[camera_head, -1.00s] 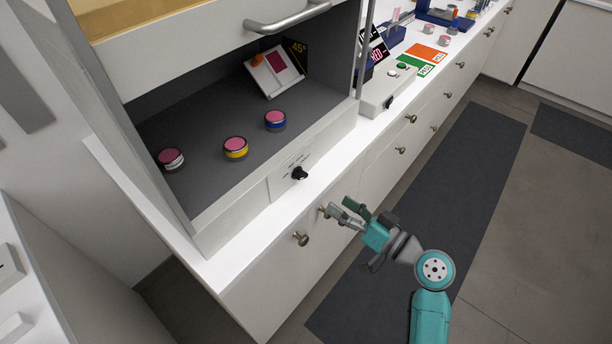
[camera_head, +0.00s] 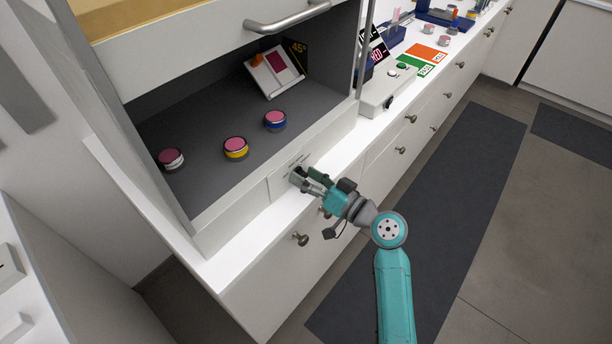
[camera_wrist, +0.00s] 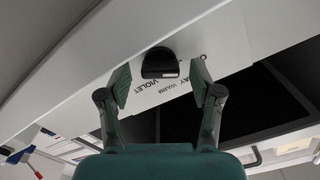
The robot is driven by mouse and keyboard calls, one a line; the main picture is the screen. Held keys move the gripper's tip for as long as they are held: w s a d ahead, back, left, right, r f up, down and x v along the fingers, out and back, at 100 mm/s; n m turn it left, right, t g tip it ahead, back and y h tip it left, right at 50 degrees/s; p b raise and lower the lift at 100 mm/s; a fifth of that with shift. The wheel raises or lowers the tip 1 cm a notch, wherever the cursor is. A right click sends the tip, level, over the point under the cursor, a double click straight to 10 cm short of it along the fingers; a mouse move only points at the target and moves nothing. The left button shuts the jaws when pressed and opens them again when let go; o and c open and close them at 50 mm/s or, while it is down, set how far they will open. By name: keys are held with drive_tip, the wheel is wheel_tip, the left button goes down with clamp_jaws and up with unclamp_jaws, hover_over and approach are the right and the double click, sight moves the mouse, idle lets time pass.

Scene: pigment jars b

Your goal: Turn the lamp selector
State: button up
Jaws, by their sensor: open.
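The lamp selector is a black knob (camera_wrist: 160,64) on a pale panel (camera_head: 280,184) at the front of the cabinet, below its dark floor. In the wrist view the knob sits between the two open fingers of my gripper (camera_wrist: 160,82), with a gap visible on each side. Lettering on the panel reads "VIOLET" and "DAY" in part. In the head view my gripper (camera_head: 300,178) is at the panel and hides the knob. I cannot tell whether the fingers touch it.
Jars with pink tops stand inside the cabinet: one white-banded (camera_head: 171,159), one yellow (camera_head: 235,147), one blue (camera_head: 275,120). A tilted card (camera_head: 274,74) stands behind them. A white counter ledge (camera_head: 243,235) runs below the panel, above drawers with knobs (camera_head: 300,239).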

drive_tip(key=shift+w+a, duration=0.1)
drive_tip(key=shift+a, duration=0.05)
drive_tip(key=shift+c, duration=0.2)
drive_tip(key=c, duration=1.1)
drive_tip(key=shift+m, duration=0.3)
drive_tip(key=m, duration=0.3)
drive_tip(key=shift+f+m, duration=0.1)
drive_tip(key=shift+m, duration=1.9)
